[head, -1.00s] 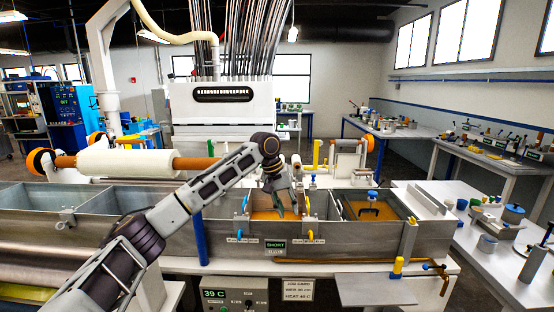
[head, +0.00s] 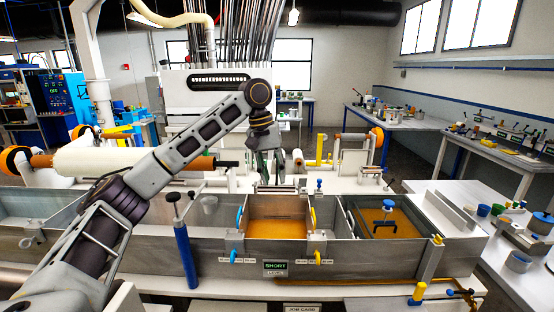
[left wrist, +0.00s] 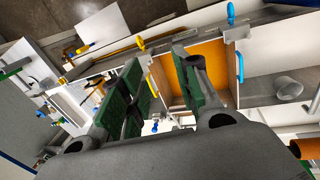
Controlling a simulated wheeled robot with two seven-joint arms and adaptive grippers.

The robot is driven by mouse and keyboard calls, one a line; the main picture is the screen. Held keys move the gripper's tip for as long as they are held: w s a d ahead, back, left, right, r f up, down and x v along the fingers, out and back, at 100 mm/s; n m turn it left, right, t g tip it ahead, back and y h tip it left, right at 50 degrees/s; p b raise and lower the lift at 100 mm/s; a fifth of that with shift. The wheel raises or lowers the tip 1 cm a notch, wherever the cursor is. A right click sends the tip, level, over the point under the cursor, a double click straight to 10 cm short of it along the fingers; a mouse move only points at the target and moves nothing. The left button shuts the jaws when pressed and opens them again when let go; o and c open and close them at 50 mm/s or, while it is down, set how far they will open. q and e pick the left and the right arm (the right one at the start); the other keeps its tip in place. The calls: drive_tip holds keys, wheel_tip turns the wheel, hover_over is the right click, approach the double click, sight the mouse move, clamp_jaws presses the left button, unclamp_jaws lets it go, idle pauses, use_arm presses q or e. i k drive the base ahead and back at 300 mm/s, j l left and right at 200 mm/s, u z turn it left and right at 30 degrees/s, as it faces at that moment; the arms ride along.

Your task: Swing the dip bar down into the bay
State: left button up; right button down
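The bay (head: 277,229) is the metal tank compartment with orange resin, between two dividers with blue and yellow clips. A narrow bar (head: 278,188) runs along its back edge; it looks like the dip bar, but its shape is partly hidden by my gripper. My left gripper (head: 268,170) hangs just above and behind the bay's back edge, fingers apart. In the left wrist view its green-padded fingers (left wrist: 160,72) are spread with nothing clearly between them, and the orange resin (left wrist: 178,80) shows beyond. My right gripper is not in view.
A second orange bay (head: 388,222) with a blue-knobbed handle lies to the right. A blue post (head: 185,255) stands at the tank's front. A white roller (head: 130,168) lies behind my left arm. The right bench (head: 520,285) holds jars and pots.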

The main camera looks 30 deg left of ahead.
sight(276, 188)
drive_tip(key=i+j, duration=0.85)
drive_tip(key=i, duration=0.2)
